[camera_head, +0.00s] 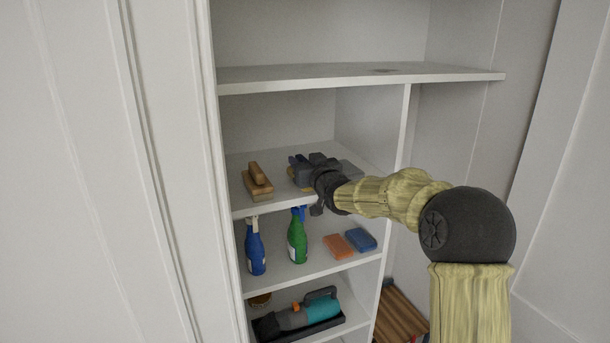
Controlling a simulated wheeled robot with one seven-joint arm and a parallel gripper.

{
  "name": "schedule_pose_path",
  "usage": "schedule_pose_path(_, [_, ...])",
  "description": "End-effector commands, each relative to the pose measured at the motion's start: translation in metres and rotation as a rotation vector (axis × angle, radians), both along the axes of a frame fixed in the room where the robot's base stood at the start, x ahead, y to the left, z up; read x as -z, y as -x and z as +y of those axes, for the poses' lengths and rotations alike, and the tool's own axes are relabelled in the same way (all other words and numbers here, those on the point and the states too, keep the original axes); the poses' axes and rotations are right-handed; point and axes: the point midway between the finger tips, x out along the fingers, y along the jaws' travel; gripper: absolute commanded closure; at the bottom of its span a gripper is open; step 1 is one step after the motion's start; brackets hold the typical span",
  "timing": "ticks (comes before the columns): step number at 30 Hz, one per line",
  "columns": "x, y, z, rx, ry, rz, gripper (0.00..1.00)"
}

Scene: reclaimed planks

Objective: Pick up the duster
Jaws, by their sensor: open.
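My gripper (304,171) reaches in from the right over the middle shelf (284,199) of a white cupboard. It is dark grey and its jaws are open. I cannot tell for sure which of these is the duster, or whether my jaws touch anything.
The shelf below holds a blue spray bottle (255,248), a green spray bottle (297,238), an orange sponge (338,246) and a blue sponge (361,239). A teal and grey device (300,316) lies lower. An upper shelf (360,76) hangs above my gripper; an upright panel (400,130) is on the right.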

Motion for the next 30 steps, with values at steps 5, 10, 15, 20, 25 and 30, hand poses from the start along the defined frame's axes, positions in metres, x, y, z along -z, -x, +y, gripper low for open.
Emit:
schedule_pose_path(5, [0.0,0.0,0.0,0.0,0.0,0.0,0.68])
schedule_pose_path(10, [0.0,0.0,0.0,0.0,0.0,0.0,1.0])
schedule_pose_path(15, [-0.001,0.0,0.0,0.0,0.0,-0.001,1.0])
schedule_pose_path(20, [-0.003,0.0,0.0,0.0,-0.001,-0.002,1.0])
schedule_pose_path(25, [-0.021,0.0,0.0,0.0,0.0,-0.005,1.0])
schedule_pose_path(30, [-0.054,0.0,-0.001,0.002,-0.002,-0.006,1.0])
